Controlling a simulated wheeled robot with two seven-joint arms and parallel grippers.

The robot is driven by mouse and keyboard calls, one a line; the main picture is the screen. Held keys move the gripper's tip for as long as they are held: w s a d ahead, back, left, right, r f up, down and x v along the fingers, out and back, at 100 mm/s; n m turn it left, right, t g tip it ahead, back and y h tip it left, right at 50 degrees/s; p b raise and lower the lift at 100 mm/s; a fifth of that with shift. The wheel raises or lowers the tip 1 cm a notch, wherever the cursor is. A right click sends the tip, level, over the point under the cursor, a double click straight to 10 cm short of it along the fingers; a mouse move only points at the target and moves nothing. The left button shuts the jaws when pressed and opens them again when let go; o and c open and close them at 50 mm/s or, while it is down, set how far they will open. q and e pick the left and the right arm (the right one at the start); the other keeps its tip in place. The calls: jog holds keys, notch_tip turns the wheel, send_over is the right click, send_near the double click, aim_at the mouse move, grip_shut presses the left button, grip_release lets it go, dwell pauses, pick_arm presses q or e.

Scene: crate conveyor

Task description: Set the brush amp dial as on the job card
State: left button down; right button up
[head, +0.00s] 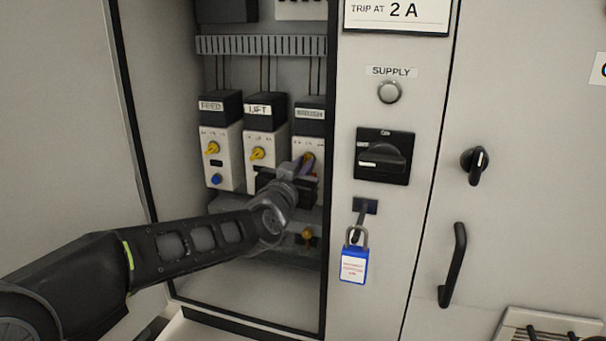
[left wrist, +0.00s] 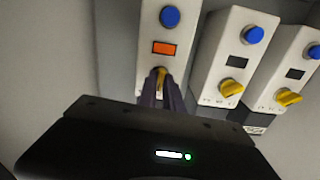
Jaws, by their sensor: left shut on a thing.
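The brush unit (head: 308,126) is the rightmost of three white units with black tops in the open cabinet; its label is hard to read. My left gripper (head: 306,168) reaches it from the lower left and is shut on its yellow dial (head: 309,156). In the left wrist view the fingers (left wrist: 167,90) close around the same yellow dial (left wrist: 160,73), below an orange window (left wrist: 164,47) and a blue button (left wrist: 170,16). The dial's scale is hidden or too small to read. The job card (head: 397,12) at the top reads "TRIP AT 2 A". My right gripper is not in view.
The feed unit (head: 220,155) and lift unit (head: 265,145) stand close to the left, each with a yellow dial. Right of the opening are a supply lamp (head: 390,92), a black rotary switch (head: 383,157) and a blue padlock (head: 353,264). A door handle (head: 453,265) is farther right.

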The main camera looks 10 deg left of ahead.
pick_arm(q)
jog(key=shift+n, duration=0.4)
jog(key=c, duration=1.5)
grip_release()
jog(key=s+b, duration=0.1)
jog(key=s, duration=0.6)
jog(key=shift+s+a, duration=0.2)
jog(key=shift+s, duration=0.2)
